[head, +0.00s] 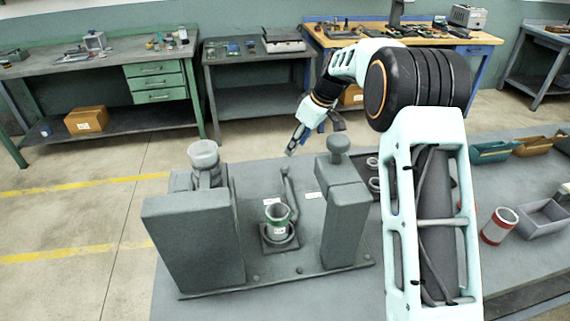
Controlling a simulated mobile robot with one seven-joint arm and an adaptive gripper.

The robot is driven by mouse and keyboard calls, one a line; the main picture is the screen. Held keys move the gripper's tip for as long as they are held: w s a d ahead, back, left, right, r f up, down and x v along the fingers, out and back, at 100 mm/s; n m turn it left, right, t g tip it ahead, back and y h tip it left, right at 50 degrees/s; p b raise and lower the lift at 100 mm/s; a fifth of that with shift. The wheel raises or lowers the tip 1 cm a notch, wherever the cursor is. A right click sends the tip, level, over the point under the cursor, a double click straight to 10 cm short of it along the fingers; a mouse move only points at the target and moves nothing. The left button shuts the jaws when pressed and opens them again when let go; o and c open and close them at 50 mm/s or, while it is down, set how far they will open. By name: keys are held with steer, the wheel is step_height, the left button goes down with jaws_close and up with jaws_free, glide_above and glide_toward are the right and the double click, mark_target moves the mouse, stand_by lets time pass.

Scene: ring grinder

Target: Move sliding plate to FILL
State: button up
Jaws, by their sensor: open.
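The grinder (195,240) is a grey machine with two upright blocks on a base plate at the front centre. Between the blocks, a small dark square plate (280,245), which looks like the sliding plate, carries a ring-shaped seat with a green-and-white cup (277,218). A thin upright lever with a round knob (287,190) stands just behind the cup. My gripper (314,139) is open and empty, above and behind the lever, apart from the machine.
A pale cup (204,153) tops the left block, and a round knob (338,145) tops the right block (345,215). My arm passes over the table's right side. A red-and-white can (499,226) and a grey bin (543,217) stand at right.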

mark_target(285, 165)
steer(key=x, duration=0.4)
steer(key=p+x, duration=0.1)
steer(key=x, duration=0.6)
steer(key=shift+s+a+f, duration=0.15)
steer(key=shift+s+f, duration=0.05)
steer(key=shift+f, duration=0.15)
jaws_close()
